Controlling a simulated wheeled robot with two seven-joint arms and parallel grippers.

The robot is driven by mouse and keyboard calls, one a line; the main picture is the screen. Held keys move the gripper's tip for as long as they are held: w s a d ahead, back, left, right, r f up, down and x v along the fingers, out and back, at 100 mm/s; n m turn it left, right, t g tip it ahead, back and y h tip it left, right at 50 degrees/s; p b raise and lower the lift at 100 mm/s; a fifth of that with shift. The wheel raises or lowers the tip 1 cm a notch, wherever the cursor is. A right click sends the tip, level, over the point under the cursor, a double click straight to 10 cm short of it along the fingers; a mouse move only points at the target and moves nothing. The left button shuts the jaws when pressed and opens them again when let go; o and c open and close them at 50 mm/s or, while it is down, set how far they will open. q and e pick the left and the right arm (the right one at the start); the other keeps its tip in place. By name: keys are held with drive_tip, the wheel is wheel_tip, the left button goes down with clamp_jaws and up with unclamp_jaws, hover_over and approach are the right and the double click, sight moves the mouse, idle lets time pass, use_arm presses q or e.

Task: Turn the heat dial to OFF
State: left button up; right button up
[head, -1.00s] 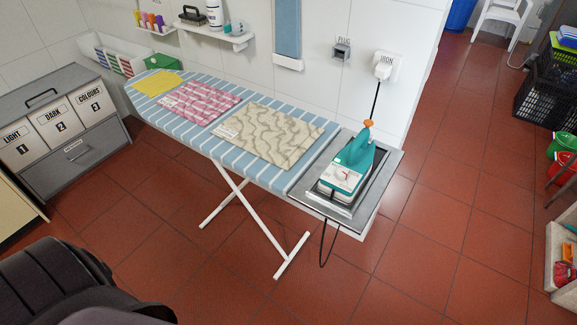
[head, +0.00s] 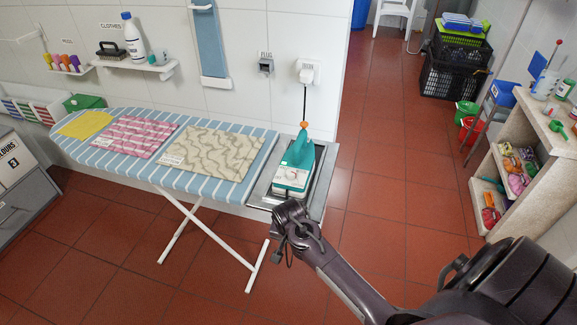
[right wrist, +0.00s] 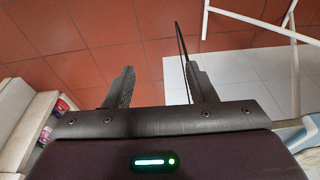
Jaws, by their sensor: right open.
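The teal and white iron (head: 297,165) rests on the grey metal plate (head: 319,196) at the right end of the ironing board. Its heat dial (head: 291,176) shows as a small red-marked spot on the white rear face; its setting is too small to read. My right arm reaches in from the lower right, and its dark hand end is just in front of the iron, apart from the dial. In the right wrist view my right gripper (right wrist: 161,82) is open and empty, pointing over the floor. My left gripper is out of view.
A black cord runs from the iron up to the wall plug (head: 308,72). A shelf unit (head: 493,160) stands at the right. The red floor (head: 382,150) between is clear.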

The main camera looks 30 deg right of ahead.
drive_tip(key=w+d+r+m, duration=0.2)
drive_tip(key=w+r+m, duration=0.1)
drive_tip(key=r, duration=0.3)
drive_tip(key=w+d+r+m, duration=0.1)
drive_tip(key=w+r+m, duration=0.1)
drive_tip(key=r+m, duration=0.3)
wheel_tip(320, 180, up, 9)
drive_tip(key=m+g+y, duration=0.2)
drive_tip(key=m, duration=1)
hover_over(291, 172)
drive_tip(key=shift+s+f, duration=0.1)
drive_tip(key=shift+f, duration=0.1)
drive_tip(key=shift+r, duration=0.2)
drive_tip(key=shift+w+d+f+m+p, duration=0.1)
drive_tip(key=shift+w+f+m+p, duration=0.1)
drive_tip(key=shift+m+p, duration=0.15)
wheel_tip(291, 172, down, 7)
drive_tip(key=shift+f+p, duration=0.1)
drive_tip(key=shift+p, duration=0.6)
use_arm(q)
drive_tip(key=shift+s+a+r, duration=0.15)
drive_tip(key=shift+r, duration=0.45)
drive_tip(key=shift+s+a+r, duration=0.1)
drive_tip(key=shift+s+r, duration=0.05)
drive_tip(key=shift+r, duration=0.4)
use_arm(e)
drive_tip(key=c, duration=1)
